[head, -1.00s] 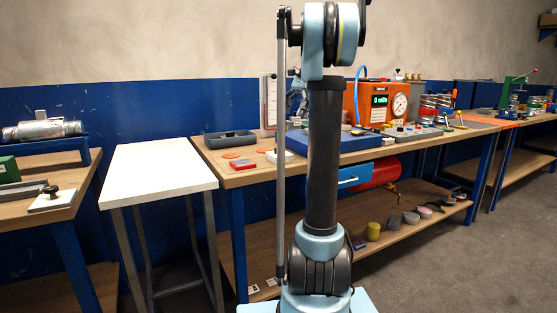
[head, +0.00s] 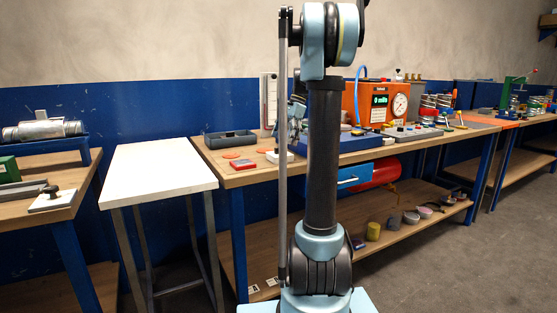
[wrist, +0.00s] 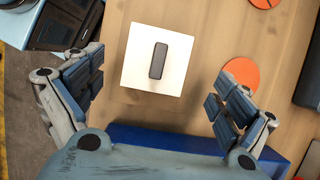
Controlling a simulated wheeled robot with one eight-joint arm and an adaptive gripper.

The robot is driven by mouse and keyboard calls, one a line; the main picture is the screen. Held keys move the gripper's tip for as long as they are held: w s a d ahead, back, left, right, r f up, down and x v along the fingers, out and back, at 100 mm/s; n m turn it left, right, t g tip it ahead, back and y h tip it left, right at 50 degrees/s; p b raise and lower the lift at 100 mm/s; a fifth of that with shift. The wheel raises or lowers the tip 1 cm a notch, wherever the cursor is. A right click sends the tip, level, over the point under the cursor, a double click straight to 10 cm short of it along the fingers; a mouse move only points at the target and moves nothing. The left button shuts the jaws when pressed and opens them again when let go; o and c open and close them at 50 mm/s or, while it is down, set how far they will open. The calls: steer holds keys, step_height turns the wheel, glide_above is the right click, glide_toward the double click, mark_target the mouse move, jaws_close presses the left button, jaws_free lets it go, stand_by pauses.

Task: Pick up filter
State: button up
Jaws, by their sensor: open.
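A white square plate (wrist: 137,76) with a dark grey oblong block (wrist: 157,61) on its middle lies on the wooden bench in the wrist view. I cannot tell for sure whether this is the filter. In the head view a small white piece (head: 279,157) near the bench's front edge looks like the same plate, partly hidden by my arm. My gripper (wrist: 155,88) is open and empty above the plate, its fingers apart to the left and right of it. In the head view my gripper (head: 296,122) is partly hidden behind my arm.
Orange discs (wrist: 241,73) lie beside the plate. A blue box (wrist: 165,138) is close below it in the wrist view. The white table (head: 160,172) is bare.

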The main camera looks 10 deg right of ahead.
mark_target(279, 153)
steer(key=shift+x, duration=2.75)
steer(key=shift+s+r, duration=0.1)
steer(key=shift+s, duration=0.05)
steer(key=c, duration=1.2)
